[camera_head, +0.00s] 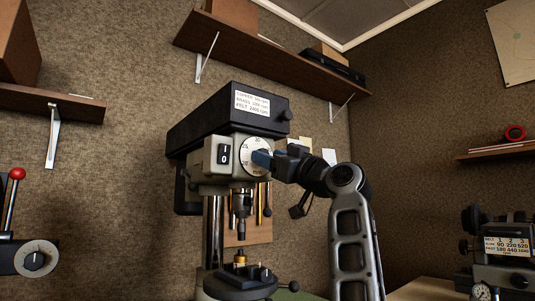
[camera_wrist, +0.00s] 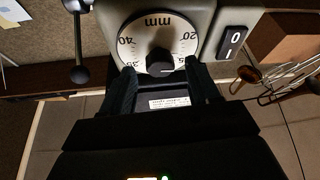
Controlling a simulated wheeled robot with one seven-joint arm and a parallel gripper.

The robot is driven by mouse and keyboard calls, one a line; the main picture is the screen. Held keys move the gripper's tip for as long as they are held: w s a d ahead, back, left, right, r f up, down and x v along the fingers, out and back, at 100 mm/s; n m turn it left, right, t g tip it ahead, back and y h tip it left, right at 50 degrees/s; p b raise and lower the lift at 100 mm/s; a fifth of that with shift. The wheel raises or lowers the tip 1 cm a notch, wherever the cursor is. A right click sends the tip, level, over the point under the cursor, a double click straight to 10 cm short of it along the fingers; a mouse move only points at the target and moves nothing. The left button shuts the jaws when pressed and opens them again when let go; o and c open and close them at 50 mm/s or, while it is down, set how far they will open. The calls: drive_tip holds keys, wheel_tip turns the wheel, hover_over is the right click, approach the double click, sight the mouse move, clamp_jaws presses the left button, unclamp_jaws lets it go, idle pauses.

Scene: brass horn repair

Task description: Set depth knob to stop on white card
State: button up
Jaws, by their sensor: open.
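The depth knob is a black knob (camera_wrist: 160,62) at the middle of a round white dial marked in mm (camera_wrist: 132,50), on the front of the drill press. The dial also shows in the head view (camera_head: 246,150), partly covered by my gripper (camera_head: 262,158). In the wrist view, my gripper (camera_wrist: 162,72) is open, with one finger on each side of the knob; I cannot tell whether they touch it. A white card with printed lines (camera_head: 252,102) is on the press's upper housing. Another white card (camera_head: 329,157) is on the wall behind; its writing is unreadable.
A switch marked O and I (camera_head: 224,154) sits beside the dial. The chuck (camera_head: 242,203) hangs over a brass piece (camera_head: 240,258). A black-ended lever (camera_wrist: 80,73) lies close to my gripper on the opposite side from the switch. Shelves (camera_head: 270,50) run along the walls.

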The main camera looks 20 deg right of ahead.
drive_tip(key=shift+x, duration=0.85)
drive_tip(key=shift+c, duration=0.3)
drive_tip(key=c, duration=1)
